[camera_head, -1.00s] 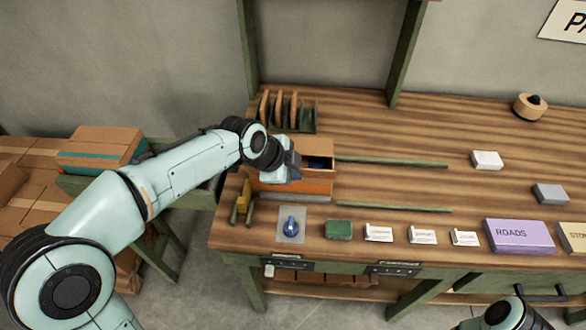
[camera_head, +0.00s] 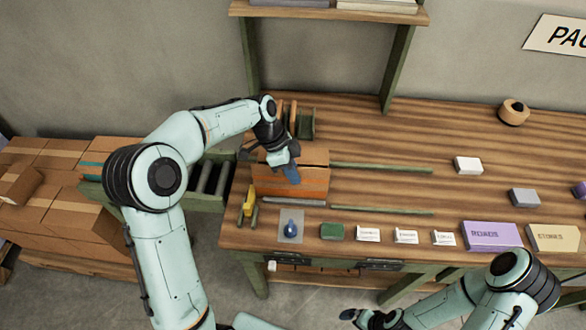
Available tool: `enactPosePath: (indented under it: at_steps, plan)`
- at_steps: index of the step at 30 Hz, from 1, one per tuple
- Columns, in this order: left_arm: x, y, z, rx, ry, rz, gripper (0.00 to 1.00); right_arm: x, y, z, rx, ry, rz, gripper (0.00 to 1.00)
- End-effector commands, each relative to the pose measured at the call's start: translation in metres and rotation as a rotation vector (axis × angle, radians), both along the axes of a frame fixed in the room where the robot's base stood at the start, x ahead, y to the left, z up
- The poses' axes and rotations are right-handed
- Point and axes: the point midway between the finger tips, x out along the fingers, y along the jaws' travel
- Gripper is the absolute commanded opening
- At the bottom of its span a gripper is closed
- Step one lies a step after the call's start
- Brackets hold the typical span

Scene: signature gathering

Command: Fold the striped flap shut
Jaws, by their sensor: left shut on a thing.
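A cardboard box (camera_head: 310,186) with an orange band on its front stands on the workbench, left of centre. My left gripper (camera_head: 290,173) points down at the box's top front edge. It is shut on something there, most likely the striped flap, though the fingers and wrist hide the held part. Brown cardboard (camera_head: 314,158) covers the visible right part of the box's top. I cannot see the box's inside. My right gripper (camera_head: 358,317) is low in front of the bench, apart from the box, and I cannot make out its jaw gap.
Two green rails (camera_head: 382,168) run right from the box. A tape roll (camera_head: 513,111) stands at the back right. Small white cards (camera_head: 406,236), a green block (camera_head: 332,231) and a purple ROADS box (camera_head: 491,236) line the front edge.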

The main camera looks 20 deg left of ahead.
Motion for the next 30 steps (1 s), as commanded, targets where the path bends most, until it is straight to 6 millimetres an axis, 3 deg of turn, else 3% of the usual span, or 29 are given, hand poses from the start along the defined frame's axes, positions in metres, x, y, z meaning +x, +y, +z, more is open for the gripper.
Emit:
enactPosePath:
  at_steps: [15,18,30]
  plan:
    - [0.0005,0.0004,-0.0011,-0.008,0.026,0.001,0.00,0.0039,0.0000,0.0031,0.000,-0.003,0.000,1.00]
    - [0.0005,0.0003,-0.0010,-0.008,0.026,0.001,0.30,0.0040,0.0000,0.0031,0.000,-0.004,0.000,1.00]
    - [0.0015,0.0037,0.0062,-0.007,0.024,0.002,0.30,0.0039,0.0000,0.0030,0.000,-0.004,0.000,1.00]
